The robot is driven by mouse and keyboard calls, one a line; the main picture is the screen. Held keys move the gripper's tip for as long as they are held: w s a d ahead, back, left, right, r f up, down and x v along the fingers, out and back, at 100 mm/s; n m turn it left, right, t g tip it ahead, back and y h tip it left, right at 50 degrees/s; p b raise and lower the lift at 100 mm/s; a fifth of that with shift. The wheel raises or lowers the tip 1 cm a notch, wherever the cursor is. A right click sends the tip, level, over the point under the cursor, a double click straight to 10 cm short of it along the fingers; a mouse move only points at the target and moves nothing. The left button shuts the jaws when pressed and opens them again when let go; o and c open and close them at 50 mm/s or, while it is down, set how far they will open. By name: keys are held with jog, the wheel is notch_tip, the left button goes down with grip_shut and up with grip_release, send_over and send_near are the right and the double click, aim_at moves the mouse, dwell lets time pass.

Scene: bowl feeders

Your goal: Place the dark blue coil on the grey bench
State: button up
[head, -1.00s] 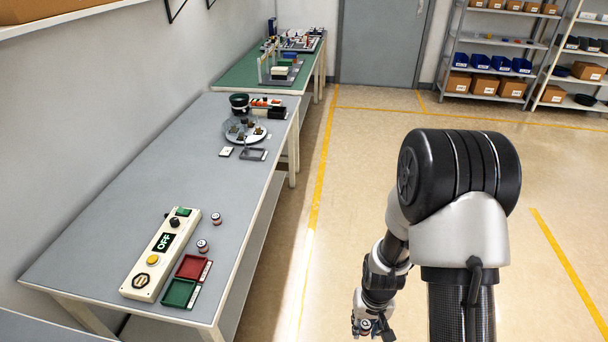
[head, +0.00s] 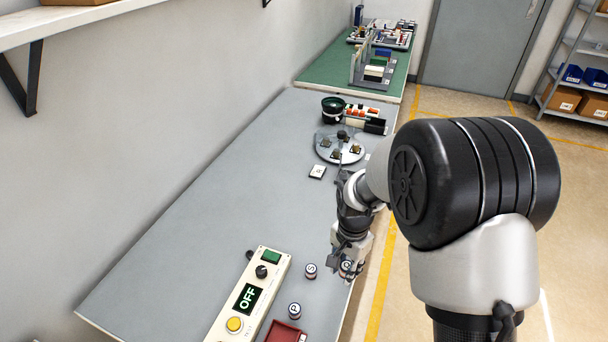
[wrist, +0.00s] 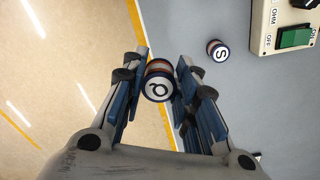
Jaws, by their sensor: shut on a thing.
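A small coil (wrist: 158,82) with a white lettered top, a dark blue rim and a copper band is between my gripper's fingers (wrist: 157,78) in the wrist view. My gripper is shut on it. In the head view my gripper (head: 348,272) appears at the right edge of the grey bench (head: 220,190), with the coil's lettered top (head: 347,265) just showing. In the wrist view the bench (wrist: 235,110) lies to the right and floor to the left, with the held coil over the border between them. The coil's height above the bench is unclear.
A coil marked S (head: 311,271) and another lettered coil (head: 294,311) stand on the bench beside a control box (head: 248,297) reading OFF. A red tray (head: 286,333) lies in front. A round fixture (head: 340,147) stands farther back. The bench middle is clear.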

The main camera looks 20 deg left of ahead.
aim_at(303, 293)
jog(key=s+a+r+m, duration=0.2)
jog(key=a+r+m, duration=0.2)
jog(key=a+r, duration=0.45)
jog(key=f+b, duration=0.2)
jog(key=f, duration=0.5)
jog(key=a+f+b, duration=0.1)
jog(key=f+b, duration=0.1)
jog(key=f, duration=0.5)
jog(key=a+f+b, duration=0.1)
jog(key=f+b, duration=0.1)
jog(key=f, duration=0.5)
jog(key=shift+w+f, duration=0.1)
jog(key=shift+w, duration=0.05)
jog(key=shift+b, duration=0.3)
jog(key=shift+f, duration=0.2)
jog(key=o, duration=1)
notch_tip(303, 293, up, 12)
jog(key=p, duration=0.4)
jog(key=shift+r, duration=0.2)
